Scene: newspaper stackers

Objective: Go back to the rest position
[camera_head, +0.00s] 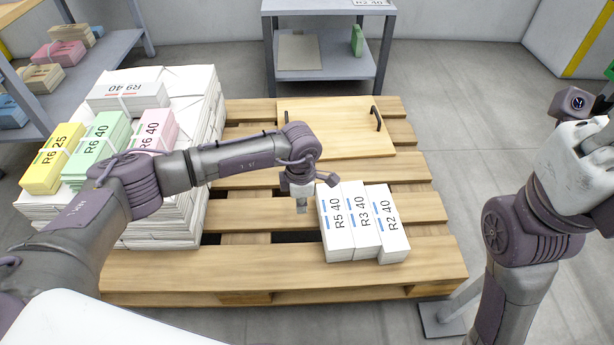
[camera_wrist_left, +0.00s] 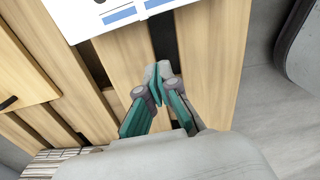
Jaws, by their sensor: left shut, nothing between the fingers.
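My left gripper (camera_head: 302,204) hangs over the middle of the wooden pallet, just left of three white bundles. In the left wrist view its fingers (camera_wrist_left: 155,85) are shut together with nothing between them. The white bundles are marked R5 40 (camera_head: 336,222), R3 40 (camera_head: 361,220) and R2 40 (camera_head: 387,224), and stand side by side on the pallet. Part of them shows at the top of the left wrist view (camera_wrist_left: 100,18). My right arm is raised at the right edge; its fingertips are not visible.
The pallet (camera_head: 300,270) bears a large paper stack (camera_head: 190,215) at left with yellow (camera_head: 52,160), green (camera_head: 100,145), pink (camera_head: 155,130) and white R9 40 (camera_head: 125,90) bundles on top. A wooden board with handles (camera_head: 330,125) lies behind. Grey shelves (camera_head: 325,75) stand at the back and left.

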